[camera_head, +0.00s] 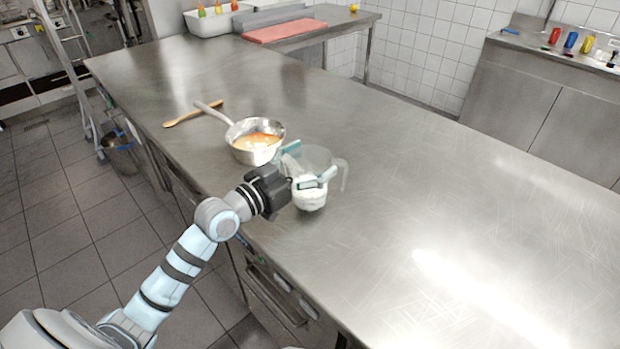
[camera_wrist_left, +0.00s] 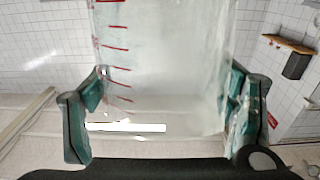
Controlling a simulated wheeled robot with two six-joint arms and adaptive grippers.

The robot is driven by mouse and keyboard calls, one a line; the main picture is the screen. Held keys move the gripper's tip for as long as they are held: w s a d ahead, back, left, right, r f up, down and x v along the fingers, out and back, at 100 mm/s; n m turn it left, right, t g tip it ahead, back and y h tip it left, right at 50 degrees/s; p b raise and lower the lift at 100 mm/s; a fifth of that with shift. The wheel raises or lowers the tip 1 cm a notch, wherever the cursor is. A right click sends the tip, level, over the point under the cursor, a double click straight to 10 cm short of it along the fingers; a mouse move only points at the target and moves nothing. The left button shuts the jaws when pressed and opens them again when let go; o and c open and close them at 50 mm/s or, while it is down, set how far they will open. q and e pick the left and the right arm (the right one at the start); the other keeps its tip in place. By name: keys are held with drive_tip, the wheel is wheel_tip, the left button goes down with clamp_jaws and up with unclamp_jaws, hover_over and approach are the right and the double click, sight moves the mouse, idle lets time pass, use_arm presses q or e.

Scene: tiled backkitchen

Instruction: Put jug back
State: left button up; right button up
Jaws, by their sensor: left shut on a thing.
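The jug (camera_head: 318,160) is clear, with a handle on its right side and white contents low down in the head view. In the left wrist view the jug (camera_wrist_left: 165,65) fills the middle and shows red measuring marks. My left gripper (camera_head: 301,168) is shut on the jug, with one teal finger on each side of it. The jug is at or just above the steel counter (camera_head: 430,190); I cannot tell whether it touches. My right gripper is not in view.
A saucepan (camera_head: 255,150) with orange and white contents stands just left of the jug. A wooden spoon (camera_head: 188,115) lies behind it. A white bin (camera_head: 212,22) and a red board (camera_head: 284,31) are at the far end. The counter's right side is clear.

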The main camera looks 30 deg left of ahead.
sight(324, 165)
use_arm(q)
wheel_tip(324, 165, down, 3)
drive_tip(key=shift+s+r+b, duration=0.1)
drive_tip(key=shift+b, duration=0.3)
drive_tip(key=shift+r, duration=0.1)
drive_tip(key=o, duration=1)
drive_tip(key=shift+f, duration=0.2)
drive_tip(key=o, duration=0.5)
drive_tip(key=shift+r, duration=0.1)
